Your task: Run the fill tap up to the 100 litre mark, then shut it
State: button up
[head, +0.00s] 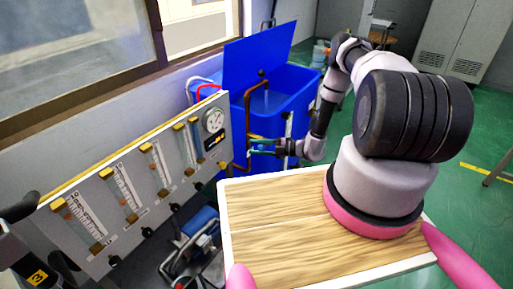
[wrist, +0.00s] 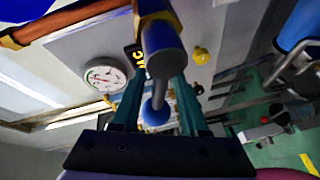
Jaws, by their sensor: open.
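The blue tank (head: 293,82) stands beyond the panel with its lid raised. A copper pipe (head: 248,112) rises along it and bends over its rim. A pale streak below the pipe's end may be running water; I cannot be sure. A pale upright strip (head: 288,124) on the tank's front may be a level gauge, but its marks are too small to read. My gripper (head: 250,147) is open at the pipe's lower part. In the wrist view, a tap stem with a blue knob (wrist: 155,112) shows between the open fingers (wrist: 160,100). I cannot tell whether they touch it.
A panel (head: 130,195) with several flow tubes and a round dial (head: 214,120) stands at the left, close to my gripper. My wood-topped base fills the front. Blue equipment (head: 199,222) sits under the panel. Green floor (head: 462,205) is open at the right.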

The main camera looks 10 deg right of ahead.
jog(key=shift+d, duration=0.1)
jog(key=v, duration=1)
jog(key=shift+s+d, duration=0.15)
jog(key=shift+d, duration=0.1)
jog(key=w+a+m+t+h, duration=0.2)
jog(key=w+a+t, duration=0.1)
jog(key=a, duration=0.7)
jog(key=shift+w+f, duration=0.4)
jog(key=shift+w, duration=0.35)
